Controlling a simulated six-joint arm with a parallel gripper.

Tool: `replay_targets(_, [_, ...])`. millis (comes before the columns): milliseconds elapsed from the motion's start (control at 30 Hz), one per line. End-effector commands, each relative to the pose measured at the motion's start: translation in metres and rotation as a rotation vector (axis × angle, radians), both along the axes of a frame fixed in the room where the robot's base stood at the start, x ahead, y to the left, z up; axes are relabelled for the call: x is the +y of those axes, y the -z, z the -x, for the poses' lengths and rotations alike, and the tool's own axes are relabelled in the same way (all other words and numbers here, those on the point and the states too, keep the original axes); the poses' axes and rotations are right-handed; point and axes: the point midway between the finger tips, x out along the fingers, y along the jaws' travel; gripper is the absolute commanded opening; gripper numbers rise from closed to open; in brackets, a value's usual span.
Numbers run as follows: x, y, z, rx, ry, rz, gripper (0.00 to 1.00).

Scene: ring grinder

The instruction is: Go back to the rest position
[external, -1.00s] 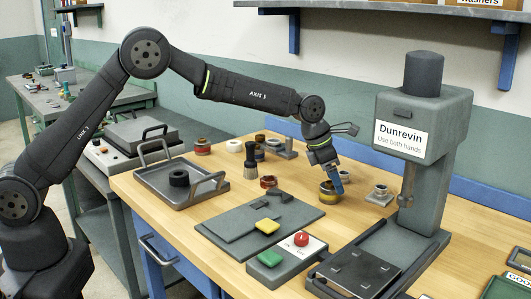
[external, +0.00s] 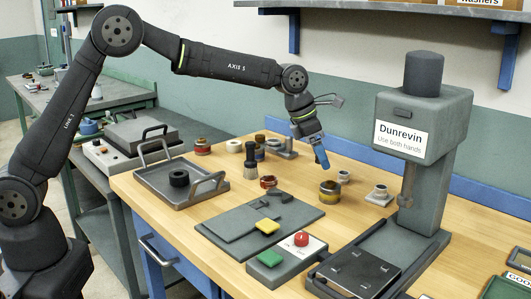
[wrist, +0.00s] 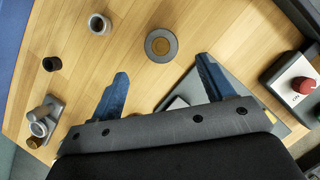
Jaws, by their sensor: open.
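My gripper (external: 320,160) hangs in the air above the wooden bench, its blue fingers pointing down. In the wrist view the two fingers of my gripper (wrist: 162,75) stand wide apart with nothing between them.
The grey Dunrevin press (external: 422,130) stands at right. A metal tray (external: 165,190) with a black ring lies at left. A grey plate (external: 300,213) and a button box (external: 287,258) with a red knob lie in front. Small rings and fittings stand at the back.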

Motion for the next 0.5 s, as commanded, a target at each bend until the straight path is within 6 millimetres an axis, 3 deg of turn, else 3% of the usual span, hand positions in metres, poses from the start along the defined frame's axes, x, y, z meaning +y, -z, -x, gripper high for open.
replay_targets(33, [-0.004,0.017,0.001,0.005,0.002,-0.011,0.74])
replay_targets(500, [-0.04,0.102,-0.004,0.003,0.002,-0.007,0.74])
